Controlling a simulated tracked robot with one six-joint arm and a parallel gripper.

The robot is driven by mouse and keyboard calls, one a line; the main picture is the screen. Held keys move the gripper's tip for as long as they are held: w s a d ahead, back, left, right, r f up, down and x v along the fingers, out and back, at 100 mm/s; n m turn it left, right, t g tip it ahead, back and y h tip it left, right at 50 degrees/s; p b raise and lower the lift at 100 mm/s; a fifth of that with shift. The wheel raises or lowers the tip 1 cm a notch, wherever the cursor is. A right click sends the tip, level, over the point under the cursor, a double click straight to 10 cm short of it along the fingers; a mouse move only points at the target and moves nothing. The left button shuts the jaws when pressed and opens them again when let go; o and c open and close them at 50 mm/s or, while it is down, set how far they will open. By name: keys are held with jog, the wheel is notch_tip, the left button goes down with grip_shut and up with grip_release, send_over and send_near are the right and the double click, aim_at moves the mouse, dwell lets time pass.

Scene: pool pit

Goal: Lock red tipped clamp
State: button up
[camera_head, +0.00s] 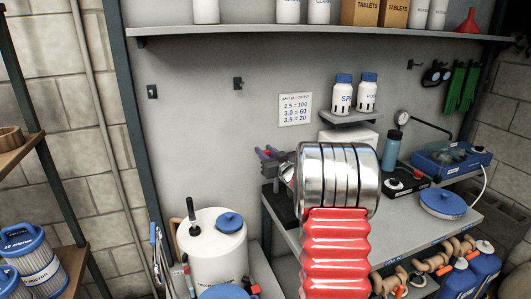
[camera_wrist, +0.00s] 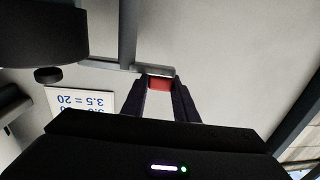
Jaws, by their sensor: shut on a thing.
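My gripper (camera_head: 268,153) reaches left past my own metal wrist and red arm in the head view, in front of the grey back wall. Its dark fingers point to the left. In the wrist view my gripper (camera_wrist: 160,90) is shut on a red piece (camera_wrist: 160,83) between the fingertips. It fits the red tip of the clamp. The rest of the clamp is hidden or too small to make out.
A white canister (camera_head: 215,250) with a blue cap stands at the lower left. A chart (camera_head: 295,109) hangs on the wall behind.

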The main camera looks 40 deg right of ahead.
jog(key=shift+w+r+h, duration=0.1)
jog(key=shift+w+h, duration=0.05)
jog(key=shift+h, duration=0.15)
jog(key=shift+w+m+h, duration=0.15)
jog(key=shift+m+h, duration=0.45)
jog(key=o, duration=1.1)
jog(key=shift+c, duration=0.2)
jog(key=v, duration=1.4)
jog(key=shift+w, duration=0.1)
